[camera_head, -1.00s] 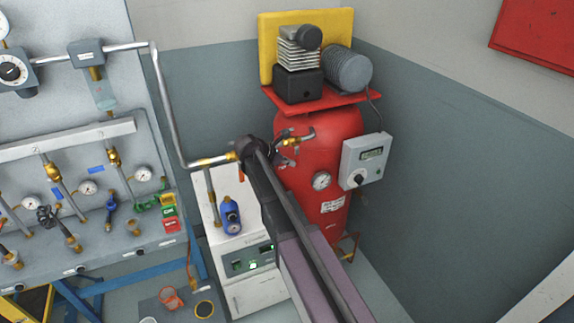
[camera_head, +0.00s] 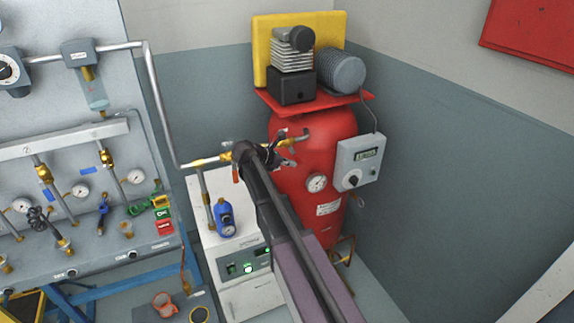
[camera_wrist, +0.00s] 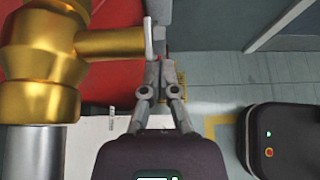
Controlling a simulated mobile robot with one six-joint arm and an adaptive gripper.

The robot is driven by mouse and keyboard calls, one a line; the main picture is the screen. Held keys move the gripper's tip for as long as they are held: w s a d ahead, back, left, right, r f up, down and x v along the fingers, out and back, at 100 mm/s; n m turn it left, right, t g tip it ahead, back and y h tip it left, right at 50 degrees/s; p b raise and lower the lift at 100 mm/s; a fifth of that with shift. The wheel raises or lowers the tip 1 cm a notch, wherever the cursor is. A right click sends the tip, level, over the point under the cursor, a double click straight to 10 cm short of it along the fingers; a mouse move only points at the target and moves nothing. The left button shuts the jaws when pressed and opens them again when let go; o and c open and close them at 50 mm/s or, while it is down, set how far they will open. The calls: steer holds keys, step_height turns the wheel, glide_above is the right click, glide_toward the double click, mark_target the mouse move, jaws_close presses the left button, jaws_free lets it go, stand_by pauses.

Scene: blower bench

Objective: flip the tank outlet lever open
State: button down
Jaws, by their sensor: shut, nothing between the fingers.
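The red tank (camera_head: 295,185) stands upright in the corner, with a brass outlet fitting (camera_head: 296,142) near its top. My gripper (camera_head: 286,151) is in front of that fitting and partly covers it. In the wrist view, a large brass valve body (camera_wrist: 45,60) fills the left, with a brass stem reaching right to a thin pale lever-like plate (camera_wrist: 149,40). My gripper's fingers (camera_wrist: 160,68) are shut and empty, just below and right of this plate. I cannot tell whether they touch it. The lever's full shape is hidden in the head view.
A white dryer cabinet (camera_head: 240,291) stands left of the tank, with a blue filter (camera_head: 225,219) above. A grey control box (camera_head: 358,162) is on the tank's right side. A metal pipe (camera_head: 155,100) runs down at the left.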

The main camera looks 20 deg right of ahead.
mark_target(298, 157)
steer(key=shift+w+d+r+p, duration=0.1)
steer(key=shift+d+r+p, duration=0.05)
steer(key=shift+d, duration=0.5)
steer(key=shift+d+r+p, duration=0.15)
steer(key=shift+d, duration=0.45)
steer(key=shift+r, duration=0.2)
stand_by(0.8)
steer(key=shift+r+p, duration=0.65)
steer(key=shift+p, duration=0.15)
steer(key=shift+f, duration=0.2)
